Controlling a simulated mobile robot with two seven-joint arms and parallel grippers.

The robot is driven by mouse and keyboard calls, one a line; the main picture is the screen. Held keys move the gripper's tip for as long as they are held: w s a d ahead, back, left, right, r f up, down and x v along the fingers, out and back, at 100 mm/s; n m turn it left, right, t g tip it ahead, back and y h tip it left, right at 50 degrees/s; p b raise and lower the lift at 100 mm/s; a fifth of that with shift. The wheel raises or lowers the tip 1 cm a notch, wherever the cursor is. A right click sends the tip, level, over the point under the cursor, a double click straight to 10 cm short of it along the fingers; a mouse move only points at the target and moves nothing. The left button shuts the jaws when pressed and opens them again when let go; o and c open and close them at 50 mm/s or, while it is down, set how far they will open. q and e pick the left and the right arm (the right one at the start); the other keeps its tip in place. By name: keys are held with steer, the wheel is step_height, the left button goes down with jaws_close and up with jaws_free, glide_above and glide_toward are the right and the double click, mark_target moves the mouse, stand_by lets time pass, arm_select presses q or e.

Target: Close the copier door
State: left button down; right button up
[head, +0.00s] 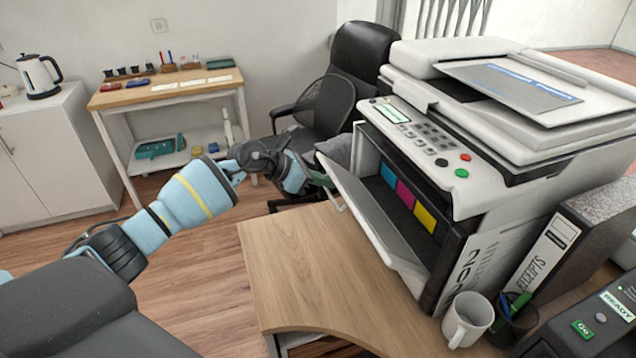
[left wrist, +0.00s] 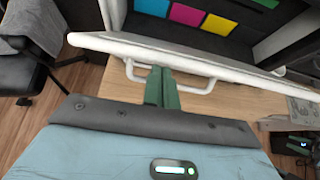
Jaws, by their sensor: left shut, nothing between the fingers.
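The copier (head: 500,130) stands on the wooden desk with its front door (head: 385,225) open, tilted outward and down. Cyan, magenta and yellow cartridges show inside. In the left wrist view the white edge of the door (left wrist: 230,68) crosses the picture, with a white bar handle (left wrist: 205,88) on it. My left gripper (head: 326,180) is beside the door's far left end. Its green fingers (left wrist: 163,88) are shut and empty, overlapping the handle in the picture; I cannot tell whether they touch it. My right gripper is not in view.
The desk (head: 300,265) is clear in front of the door. A white mug (head: 467,320), pen cup (head: 512,318) and receipts binder (head: 560,250) stand right of the copier. A black office chair (head: 350,80) is behind my left gripper.

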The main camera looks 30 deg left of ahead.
mark_target(332, 174)
arm_select(q)
steer(key=shift+w+d+r+g+y, duration=0.3)
steer(key=shift+w+r+g+y, duration=0.05)
steer(key=shift+r+g+y, duration=0.35)
steer(key=shift+w+d, duration=0.1)
steer(key=shift+w+d+r+g+y, duration=0.3)
steer(key=shift+w+r+g+y, duration=0.05)
steer(key=shift+r, duration=0.15)
steer(key=shift+w+d+r+g+y, duration=0.3)
steer(key=shift+r+g+y, duration=0.05)
steer(key=shift+r, duration=0.15)
stand_by(2.5)
steer(key=shift+w+d+r+g+y, duration=0.5)
steer(key=shift+w+d+r+g, duration=0.05)
steer(key=shift+w+r+g, duration=0.1)
stand_by(1.9)
